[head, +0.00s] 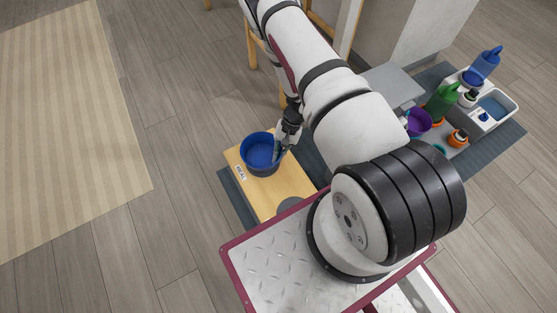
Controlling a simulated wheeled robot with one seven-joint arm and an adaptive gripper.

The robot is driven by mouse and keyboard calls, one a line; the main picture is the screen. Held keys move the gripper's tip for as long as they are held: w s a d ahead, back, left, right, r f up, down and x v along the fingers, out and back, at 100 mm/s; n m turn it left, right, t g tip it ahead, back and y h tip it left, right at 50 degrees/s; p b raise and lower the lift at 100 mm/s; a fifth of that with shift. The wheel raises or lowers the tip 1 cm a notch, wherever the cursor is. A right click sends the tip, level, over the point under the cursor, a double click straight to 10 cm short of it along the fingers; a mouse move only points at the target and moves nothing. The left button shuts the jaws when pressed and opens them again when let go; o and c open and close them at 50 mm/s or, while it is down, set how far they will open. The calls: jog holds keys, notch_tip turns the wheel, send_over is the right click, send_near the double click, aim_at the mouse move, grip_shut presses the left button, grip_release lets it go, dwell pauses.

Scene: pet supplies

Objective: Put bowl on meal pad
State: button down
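A blue bowl (259,159) stands upright at the left end of a light wooden board (268,195) in the head view. A white label on the board's left edge appears to read "MEAL". The bowl covers much of that end, and I cannot tell whether its base touches the board or is slightly above it. My gripper (279,149) is at the bowl's right rim, with a finger seeming to reach inside the rim. The other finger is hard to make out, so its grip on the rim is unclear.
A dark mat (233,199) lies under the board. At the right, a grey mat (508,137) carries a white tray (507,121), a green bottle (441,103), a blue jug (485,65) and a purple bowl (418,123). A beige rug (70,120) lies left, with clear floor between.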

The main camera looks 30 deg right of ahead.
jog(key=shift+w+f+b, duration=0.1)
jog(key=shift+f+b, duration=0.75)
jog(key=shift+f, duration=0.9)
jog(key=shift+f, duration=0.15)
jog(key=c, duration=1.8)
grip_release()
